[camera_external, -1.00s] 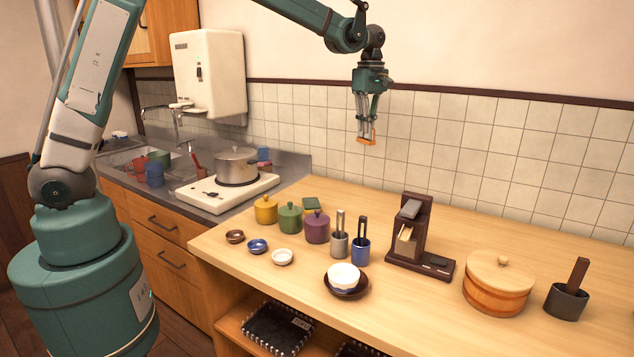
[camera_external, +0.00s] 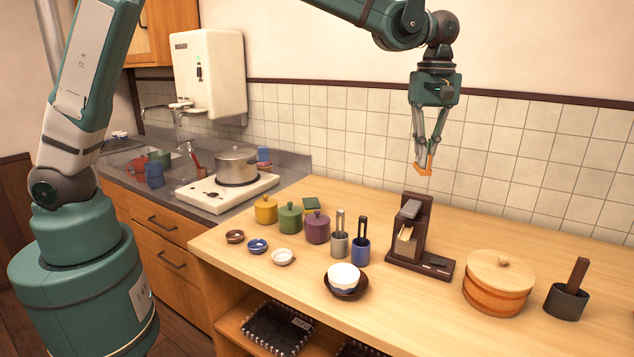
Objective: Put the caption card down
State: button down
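My gripper (camera_external: 424,168) hangs in the air above and slightly right of the dark wooden stand (camera_external: 422,218), well clear of the counter. Its fingers point down and have orange tips close to each other. I cannot tell whether they are shut or hold something thin. I cannot make out a caption card for certain. The stand holds a grey piece (camera_external: 410,209) at its top and a pale tan piece (camera_external: 404,243) below. A small dark item (camera_external: 436,265) lies on the stand's base.
Left of the stand are a blue cup (camera_external: 361,252), a grey cup (camera_external: 339,246), lidded jars (camera_external: 317,228) and small dishes (camera_external: 257,246). A white bowl (camera_external: 343,276) sits in front. A round wooden tub (camera_external: 497,287) and dark cup (camera_external: 566,303) stand right. Counter behind the stand is clear.

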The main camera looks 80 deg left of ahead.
jog(key=s+d+m, duration=0.3)
jog(key=d, duration=1.1)
jog(key=s+d+m, duration=0.2)
jog(key=d+m, duration=0.1)
jog(key=d, duration=1)
notch_tip(320, 180, down, 18)
jog(key=shift+s, duration=0.15)
jog(key=shift+d, duration=0.1)
jog(key=shift+f, duration=3.15)
jog(key=shift+f, duration=1.9)
